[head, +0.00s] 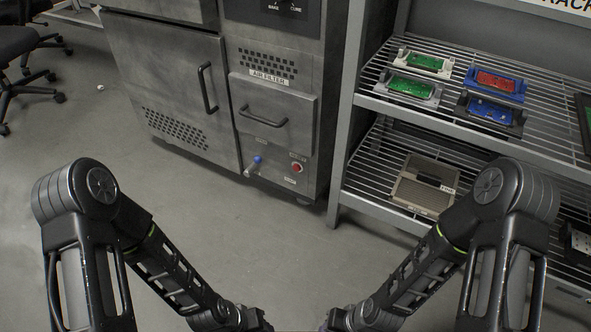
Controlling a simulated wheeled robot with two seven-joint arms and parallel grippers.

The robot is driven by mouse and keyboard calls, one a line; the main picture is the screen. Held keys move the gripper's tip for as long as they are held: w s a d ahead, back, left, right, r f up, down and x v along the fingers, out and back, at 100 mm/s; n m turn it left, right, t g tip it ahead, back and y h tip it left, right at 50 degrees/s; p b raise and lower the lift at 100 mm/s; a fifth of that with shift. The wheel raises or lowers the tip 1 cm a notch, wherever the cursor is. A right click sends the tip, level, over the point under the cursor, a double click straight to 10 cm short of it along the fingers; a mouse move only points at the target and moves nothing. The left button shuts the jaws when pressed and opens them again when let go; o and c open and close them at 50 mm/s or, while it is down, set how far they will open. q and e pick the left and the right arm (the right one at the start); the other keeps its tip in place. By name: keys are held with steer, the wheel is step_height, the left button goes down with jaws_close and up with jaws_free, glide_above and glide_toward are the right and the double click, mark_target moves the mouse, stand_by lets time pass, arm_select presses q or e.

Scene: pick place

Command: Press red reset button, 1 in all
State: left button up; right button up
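A small round red button (297,168) sits on the lower right front of a grey metal machine (175,90), below the drawer marked AIR FILTER. Small labels are above and below it, too small to read surely. A blue-handled valve or knob (257,160) sticks out just to its left. My two arms reach down to the bottom edge of the head view, nearer to me than the machine and apart from the button. Both grippers are out of the picture below; only the wrist ends show at the bottom centre.
A wire shelf rack (350,100) stands right of the machine. Its upper shelf holds several circuit boards in holders, such as a red one (495,82). A beige bin (424,186) is on the lower shelf. Office chairs (20,60) are at far left. The floor (215,225) before the machine is clear.

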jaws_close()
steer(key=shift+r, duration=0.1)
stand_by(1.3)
